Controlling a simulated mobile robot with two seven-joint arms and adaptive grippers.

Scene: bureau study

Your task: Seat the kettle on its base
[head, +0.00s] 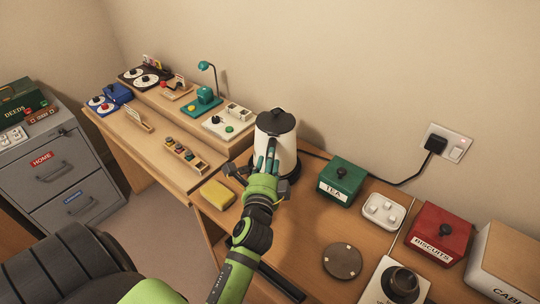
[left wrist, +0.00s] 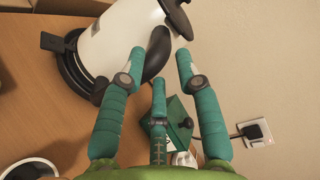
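The white kettle (head: 286,148) with a black lid stands upright on the desk near the wall; it also fills the top of the left wrist view (left wrist: 112,38). Its black base (left wrist: 70,66) shows as a dark ring at the kettle's foot. I cannot tell whether the kettle sits fully down on it. My left gripper (head: 266,162) is in front of the kettle. Its teal fingers (left wrist: 158,68) are spread apart, with the black handle (left wrist: 157,52) just beyond and between them. No finger clearly presses on the handle. My right gripper is not in view.
A green tea box (head: 341,185), a white block (head: 384,211) and a red biscuits box (head: 437,236) stand to the right. A yellow sponge-like block (head: 218,194) is left of my gripper. A round dark disc (head: 342,261) lies in front. A cord runs to the wall socket (head: 449,144).

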